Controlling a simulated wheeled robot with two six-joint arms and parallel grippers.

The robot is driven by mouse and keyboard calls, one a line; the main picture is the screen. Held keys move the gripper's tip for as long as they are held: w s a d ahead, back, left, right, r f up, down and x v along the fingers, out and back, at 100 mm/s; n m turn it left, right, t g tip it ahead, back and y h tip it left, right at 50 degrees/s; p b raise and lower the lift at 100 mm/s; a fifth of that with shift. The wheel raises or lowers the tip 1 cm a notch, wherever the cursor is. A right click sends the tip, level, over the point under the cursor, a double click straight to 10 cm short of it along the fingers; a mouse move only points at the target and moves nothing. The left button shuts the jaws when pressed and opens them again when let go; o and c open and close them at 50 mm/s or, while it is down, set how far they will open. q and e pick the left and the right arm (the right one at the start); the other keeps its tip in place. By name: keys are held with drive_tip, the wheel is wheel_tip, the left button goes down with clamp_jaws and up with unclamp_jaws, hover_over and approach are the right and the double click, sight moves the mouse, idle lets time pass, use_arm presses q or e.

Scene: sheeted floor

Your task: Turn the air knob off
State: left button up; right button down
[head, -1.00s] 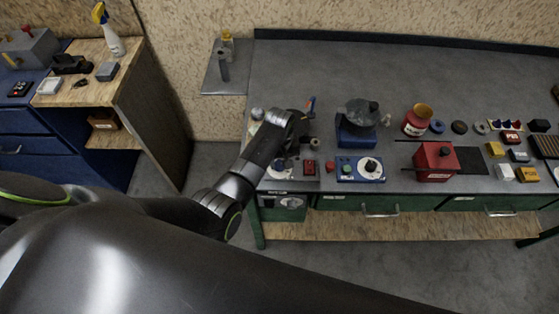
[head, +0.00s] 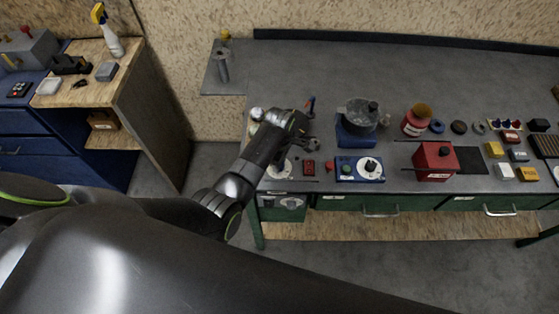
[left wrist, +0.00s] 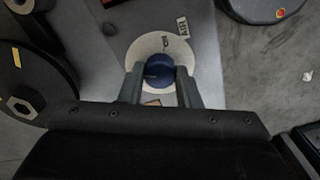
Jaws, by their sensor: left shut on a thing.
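The air knob (left wrist: 157,76) is a round blue knob on a white dial plate (left wrist: 138,50) in the left wrist view. My left gripper (left wrist: 160,72) has one finger on each side of the knob and is shut on it. Small dark markings sit on the dial plate, too small to read surely. The knob itself is hidden there by the arm. My right gripper is not in view.
On the bench (head: 300,65), a red button box (head: 309,167), a blue control box (head: 360,169), a pot on a blue stand (head: 356,133) and a red box (head: 434,160) stand to the right. The back of the bench is clear.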

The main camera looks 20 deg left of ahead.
use_arm(q)
drive_tip(key=n, duration=0.4)
drive_tip(key=shift+w+a+n, duration=0.1)
drive_tip(key=shift+n, duration=0.2)
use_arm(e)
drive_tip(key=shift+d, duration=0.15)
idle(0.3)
use_arm(q)
drive_tip(key=o, duration=1)
